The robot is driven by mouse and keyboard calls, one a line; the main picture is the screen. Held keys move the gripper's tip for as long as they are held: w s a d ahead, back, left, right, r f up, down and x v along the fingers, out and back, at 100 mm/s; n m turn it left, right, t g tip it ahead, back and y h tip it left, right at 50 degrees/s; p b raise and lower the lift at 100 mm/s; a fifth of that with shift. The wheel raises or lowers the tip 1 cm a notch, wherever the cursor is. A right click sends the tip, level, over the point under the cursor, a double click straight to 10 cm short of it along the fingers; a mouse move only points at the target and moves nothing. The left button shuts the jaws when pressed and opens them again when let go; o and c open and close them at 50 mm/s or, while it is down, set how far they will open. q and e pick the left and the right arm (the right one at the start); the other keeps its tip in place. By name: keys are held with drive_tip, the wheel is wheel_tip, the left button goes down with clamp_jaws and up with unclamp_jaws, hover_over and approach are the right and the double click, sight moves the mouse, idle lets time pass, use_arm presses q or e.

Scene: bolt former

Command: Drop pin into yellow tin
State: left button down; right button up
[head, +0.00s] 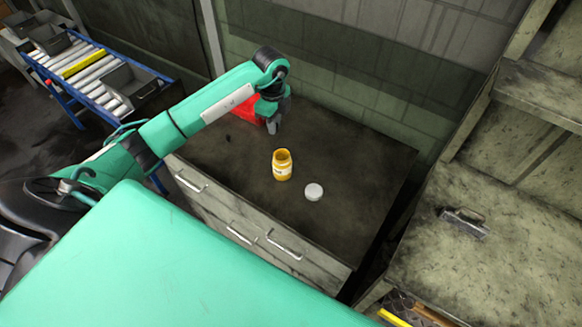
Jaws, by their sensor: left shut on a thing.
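The yellow tin (282,168) stands upright and open on the dark top of a drawer cabinet. A round white lid (314,191) lies to its right and a little nearer to me. My left gripper (272,123) is above the cabinet top, behind the tin and slightly to its left, pointing down. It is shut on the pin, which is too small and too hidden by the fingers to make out. The gripper is apart from the tin. My right gripper is not in view.
A red bin (247,108) sits at the back of the cabinet top (365,165), partly behind my left gripper. A roller conveyor (95,75) with grey bins is at far left. A workbench with a grey metal piece (464,222) stands at right.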

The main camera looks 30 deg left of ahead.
use_arm(q)
drive_tip(key=shift+a+f, duration=0.1)
drive_tip(key=shift+f, duration=0.35)
wheel_tip(320, 180, down, 5)
drive_tip(key=b, duration=0.3)
drive_tip(key=shift+w+b, duration=0.1)
drive_tip(key=shift+b, duration=0.3)
drive_tip(key=c, duration=1.3)
unclamp_jaws()
